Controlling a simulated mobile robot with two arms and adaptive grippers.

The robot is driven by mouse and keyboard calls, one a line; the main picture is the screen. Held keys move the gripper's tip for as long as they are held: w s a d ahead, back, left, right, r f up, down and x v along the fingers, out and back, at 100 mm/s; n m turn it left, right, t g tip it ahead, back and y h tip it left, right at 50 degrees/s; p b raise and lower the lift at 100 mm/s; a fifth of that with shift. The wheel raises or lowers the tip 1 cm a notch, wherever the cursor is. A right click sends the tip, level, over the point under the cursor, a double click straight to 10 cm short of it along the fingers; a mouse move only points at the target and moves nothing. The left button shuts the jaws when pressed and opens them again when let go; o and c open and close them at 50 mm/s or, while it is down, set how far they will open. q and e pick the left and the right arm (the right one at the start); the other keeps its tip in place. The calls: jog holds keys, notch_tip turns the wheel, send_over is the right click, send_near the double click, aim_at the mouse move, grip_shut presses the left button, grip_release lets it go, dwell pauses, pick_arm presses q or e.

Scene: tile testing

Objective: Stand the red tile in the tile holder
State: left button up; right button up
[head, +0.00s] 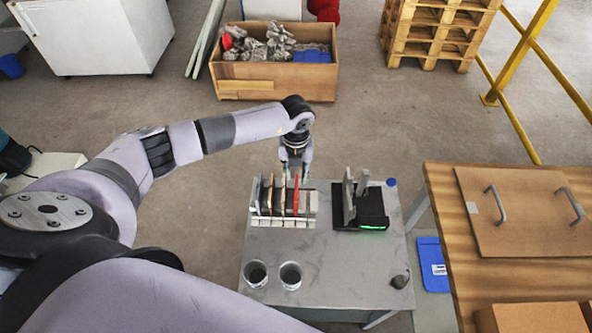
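The red tile (296,196) stands upright at the right end of a row of tiles in a pale slotted rack (282,222) on the small grey table. A black-based fixture (372,207) with grey upright plates and a green light stands to the right of the rack. I cannot tell by looks alone which of the two is the tile holder. My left gripper (295,178) points down over the rack, at the top of the red tile. Its fingers look apart, one to each side of the tile's top edge. My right gripper is not in view.
Two metal cups (290,276) stand at the table's front left, and a dark lump (400,280) lies at its front right. A blue round object (391,182) is at the back right. A wooden bench (440,215) stands to the right. The table's middle (335,255) is clear.

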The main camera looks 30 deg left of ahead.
aim_at(296, 187)
pick_arm(q)
notch_tip(296, 187, down, 6)
jog(key=b, duration=0.4)
jog(key=shift+f, duration=0.25)
jog(key=shift+f+b, duration=0.8)
jog(key=shift+b, duration=0.05)
grip_shut()
jog(key=shift+r, duration=0.15)
jog(key=shift+r+p, duration=1.75)
jog(key=shift+r, duration=0.25)
notch_tip(296, 187, up, 7)
jog(key=p, duration=0.5)
